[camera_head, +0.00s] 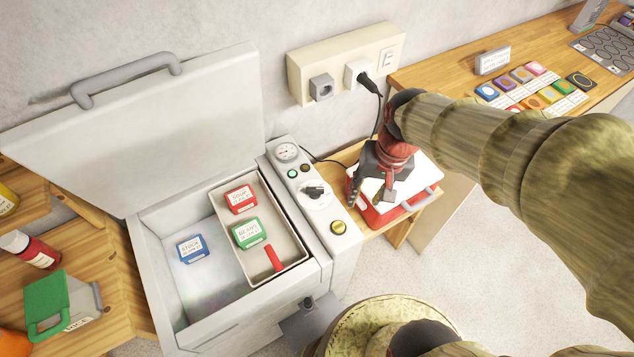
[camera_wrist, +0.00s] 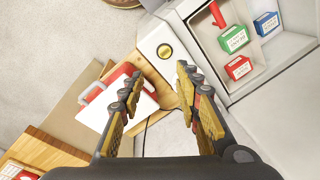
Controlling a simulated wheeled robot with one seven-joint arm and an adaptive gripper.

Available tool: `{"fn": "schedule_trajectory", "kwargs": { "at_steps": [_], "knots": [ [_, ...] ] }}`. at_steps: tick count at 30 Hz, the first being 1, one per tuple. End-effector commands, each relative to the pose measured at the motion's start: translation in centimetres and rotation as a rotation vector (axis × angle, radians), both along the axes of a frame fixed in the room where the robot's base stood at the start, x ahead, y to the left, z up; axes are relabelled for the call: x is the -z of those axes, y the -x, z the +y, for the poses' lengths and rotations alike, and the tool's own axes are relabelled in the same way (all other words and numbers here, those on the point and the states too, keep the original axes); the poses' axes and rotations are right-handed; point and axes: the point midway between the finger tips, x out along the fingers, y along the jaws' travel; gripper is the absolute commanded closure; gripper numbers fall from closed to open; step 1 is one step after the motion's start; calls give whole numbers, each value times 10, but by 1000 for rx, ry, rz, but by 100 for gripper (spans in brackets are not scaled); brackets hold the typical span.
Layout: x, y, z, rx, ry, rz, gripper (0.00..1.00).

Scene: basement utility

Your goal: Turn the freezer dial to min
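The freezer dial (camera_head: 314,193), a black knob on a round white plate, sits on the control panel (camera_head: 335,243) along the right side of the open chest freezer (camera_head: 325,270). Its setting marks are too small to read. My gripper (camera_head: 370,200) is open and empty, to the right of the dial and apart from it, above a red and white box. In the wrist view the two fingers of my gripper (camera_wrist: 157,82) are spread wide, with the panel (camera_wrist: 155,35) beyond them. The dial is not visible there; the right finger covers that part.
A brass button (camera_head: 339,227) and a gauge (camera_head: 286,152) share the panel. The red and white box (camera_head: 422,198) stands on a wooden shelf beside it. The raised lid (camera_head: 140,140) stands behind the freezer. A plugged cable (camera_head: 370,84) hangs from the wall socket strip.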

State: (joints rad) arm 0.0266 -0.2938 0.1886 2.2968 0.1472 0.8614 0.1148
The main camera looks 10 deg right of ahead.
Motion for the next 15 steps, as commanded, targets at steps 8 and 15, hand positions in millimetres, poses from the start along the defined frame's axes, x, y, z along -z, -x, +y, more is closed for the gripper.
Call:
{"fn": "schedule_trajectory", "kwargs": {
  "at_steps": [8,15],
  "knots": [
    [47,-44,18,253,-101,165,67],
    [101,-90,37,604,-186,291,67]
  ]
}}
